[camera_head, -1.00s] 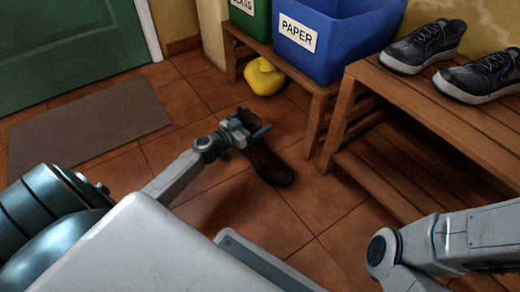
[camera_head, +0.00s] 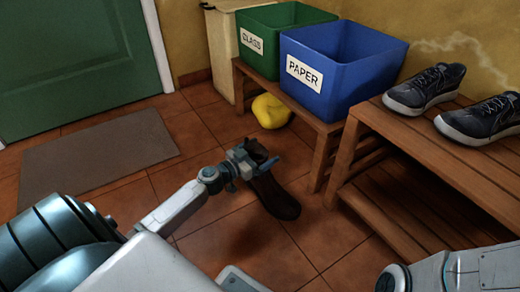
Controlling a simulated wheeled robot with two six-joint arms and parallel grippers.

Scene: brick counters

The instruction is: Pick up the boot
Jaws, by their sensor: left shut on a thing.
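The boot (camera_head: 276,198) is dark brown, with its open top toward the back and its toe toward me. My left gripper (camera_head: 251,163) is shut on the boot's upper part, near the middle of the camera_head view. A dark shadow lies on the tiles below and in front of the boot, and the boot appears to hang above the floor. The gripper hides part of the boot's shaft. My right arm shows at the lower right, but its gripper is out of view.
A low wooden bench holds a green GLASS bin (camera_head: 252,42) and a blue PAPER bin (camera_head: 340,85). A yellow object (camera_head: 270,111) lies on the floor beside it. A wooden rack (camera_head: 440,150) with dark sneakers (camera_head: 426,88) stands right. A brown mat (camera_head: 95,155) lies before the green door (camera_head: 75,55).

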